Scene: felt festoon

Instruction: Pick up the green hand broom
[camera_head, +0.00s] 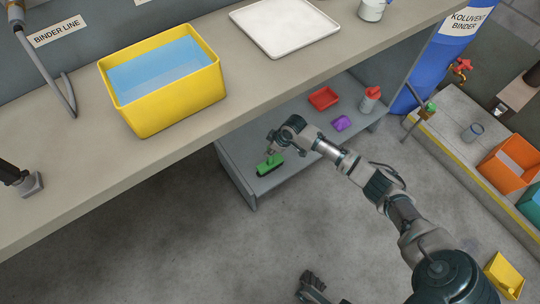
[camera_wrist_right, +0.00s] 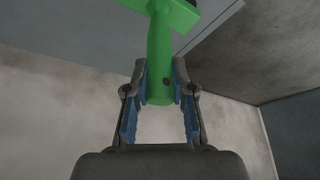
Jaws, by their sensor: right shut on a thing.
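The green hand broom (camera_head: 270,164) is over the left end of the grey lower shelf, under the bench. My right gripper (camera_head: 277,150) is at its handle. In the right wrist view, the green handle (camera_wrist_right: 160,65) stands between the blue-padded fingers of my right gripper (camera_wrist_right: 162,88), which are shut on its end. The broom's wider head is at the top of that view, partly cut off. I cannot tell whether the broom touches the shelf. A dark forked part at the bottom edge of the head view looks like my left gripper (camera_head: 312,284); its fingers are unclear.
On the lower shelf (camera_head: 237,160) are a red tray (camera_head: 323,98), a purple thing (camera_head: 342,123) and a red-and-white bottle (camera_head: 370,100). The bench above (camera_head: 70,185) holds a yellow tub (camera_head: 178,108) and a white tray (camera_head: 285,28). The floor in front is mostly clear.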

